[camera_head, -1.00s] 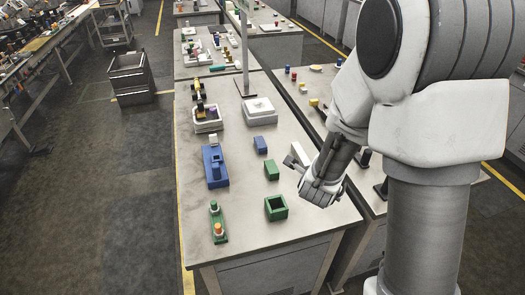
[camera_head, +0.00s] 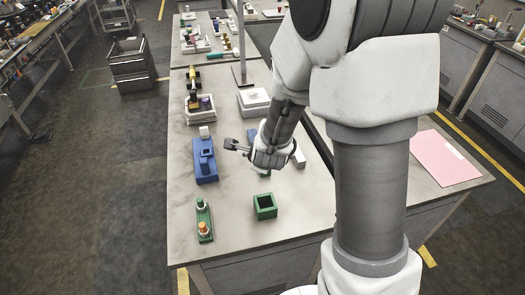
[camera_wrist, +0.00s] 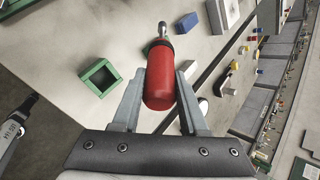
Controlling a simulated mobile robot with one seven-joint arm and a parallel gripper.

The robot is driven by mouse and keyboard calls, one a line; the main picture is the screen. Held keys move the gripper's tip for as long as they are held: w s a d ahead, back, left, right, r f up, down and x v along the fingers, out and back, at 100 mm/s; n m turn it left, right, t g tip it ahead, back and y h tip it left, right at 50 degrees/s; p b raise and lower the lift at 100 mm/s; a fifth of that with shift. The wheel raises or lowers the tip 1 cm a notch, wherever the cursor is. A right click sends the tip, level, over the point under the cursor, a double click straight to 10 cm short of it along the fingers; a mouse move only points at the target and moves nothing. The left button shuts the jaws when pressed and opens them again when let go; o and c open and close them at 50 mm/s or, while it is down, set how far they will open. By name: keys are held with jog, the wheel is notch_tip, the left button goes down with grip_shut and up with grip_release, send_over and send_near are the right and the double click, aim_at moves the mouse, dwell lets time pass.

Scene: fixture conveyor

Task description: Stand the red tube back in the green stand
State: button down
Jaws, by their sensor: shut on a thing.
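The red tube (camera_wrist: 160,82), with a dark collar and a silver tip, is between the fingers of my gripper (camera_wrist: 160,76) in the wrist view. The fingers are shut on its red body, and its silver tip points away from my wrist. The green stand (camera_wrist: 84,79) is a square block with an open hollow, left of the tube there. In the head view the stand (camera_head: 257,213) is on the table, nearer the front edge than my gripper (camera_head: 236,146). The tube's red body cannot be made out in the head view.
A blue fixture (camera_head: 206,173) is left of my gripper, and a green base with knobs (camera_head: 204,222) is left of the stand. White stacked plates (camera_head: 254,101) are farther back. A pink sheet (camera_head: 443,157) lies at the right. The table in front of the stand is clear.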

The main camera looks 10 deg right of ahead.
jog(key=n, duration=0.1)
jog(key=w+a+n+y, duration=0.1)
jog(key=shift+r+n+g, duration=0.1)
jog(key=shift+n+g, duration=0.2)
jog(key=shift+g, duration=0.1)
jog(key=shift+w+a+r+n+g+y+b, duration=0.1)
jog(key=shift+a+n+g+y+b, duration=0.35)
jog(key=shift+n, duration=0.35)
jog(key=s+r+n+g+b, duration=0.1)
jog(key=n, duration=0.5)
jog(key=d+r+n+g+b, duration=0.1)
jog(key=n, duration=0.5)
jog(key=s+r+n+g+b, duration=0.1)
jog(key=n, duration=0.5)
jog(key=shift+s+d+r+h, duration=0.15)
jog(key=shift+s+h, duration=0.2)
jog(key=n, duration=0.1)
jog(key=s+d+r+n, duration=0.1)
jog(key=n, duration=0.1)
jog(key=shift+d+t+b, duration=0.1)
jog(key=shift+t+b, duration=0.25)
notch_tip(320, 180, down, 6)
jog(key=b, duration=0.5)
jog(key=shift+f, duration=0.2)
